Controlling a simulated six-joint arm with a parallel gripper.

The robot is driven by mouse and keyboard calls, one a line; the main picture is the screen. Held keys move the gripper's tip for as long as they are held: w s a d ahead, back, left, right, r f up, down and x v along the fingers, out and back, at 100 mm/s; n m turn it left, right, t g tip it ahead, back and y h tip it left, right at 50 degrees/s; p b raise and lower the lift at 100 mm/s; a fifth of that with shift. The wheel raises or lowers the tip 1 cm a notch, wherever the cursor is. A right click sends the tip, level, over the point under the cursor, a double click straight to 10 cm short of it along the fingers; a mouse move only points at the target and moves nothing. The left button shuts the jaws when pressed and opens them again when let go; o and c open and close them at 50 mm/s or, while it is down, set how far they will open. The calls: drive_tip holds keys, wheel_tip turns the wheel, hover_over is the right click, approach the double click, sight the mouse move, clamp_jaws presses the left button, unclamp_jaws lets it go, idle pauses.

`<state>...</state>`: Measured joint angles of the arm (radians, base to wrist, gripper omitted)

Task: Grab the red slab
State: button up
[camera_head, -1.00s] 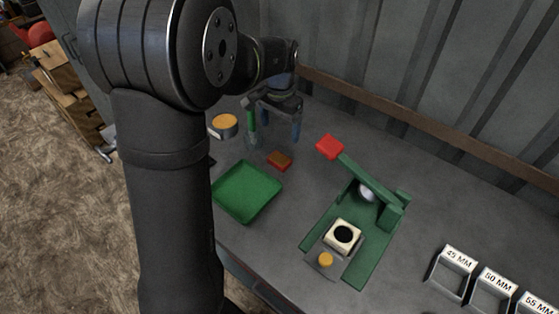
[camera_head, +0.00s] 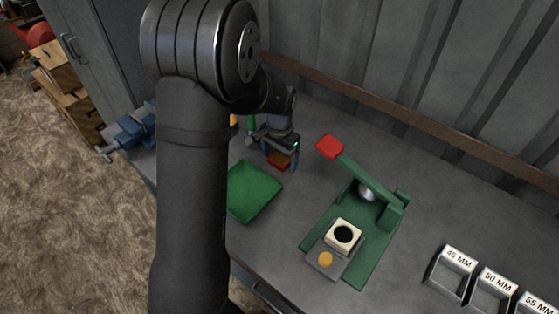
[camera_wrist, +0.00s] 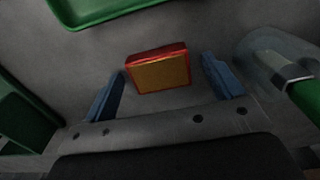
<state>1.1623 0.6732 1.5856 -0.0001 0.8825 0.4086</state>
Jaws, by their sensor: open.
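The red slab (camera_head: 279,160) lies on the grey bench, just behind the green tray. It is a small red block with an orange-brown top face, and it also shows in the wrist view (camera_wrist: 158,70). My gripper (camera_head: 281,157) is over the slab and partly hides it in the head view. In the wrist view my gripper (camera_wrist: 166,88) has its two blue fingers spread wide, one on each side of the slab. The slab sits between and slightly beyond the fingertips, with gaps on both sides. Nothing is held.
The green tray (camera_head: 252,192) stands close in front of the slab. The green crusher (camera_head: 373,262) with its red-ended lever (camera_head: 330,147) stands to the right. Labelled bins (camera_head: 452,272) are at lower right. A blue vise (camera_head: 135,132) sits at the bench's left end.

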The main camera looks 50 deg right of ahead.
drive_tip(key=c, duration=1.3)
drive_tip(key=shift+c, duration=0.4)
drive_tip(key=shift+r, duration=0.1)
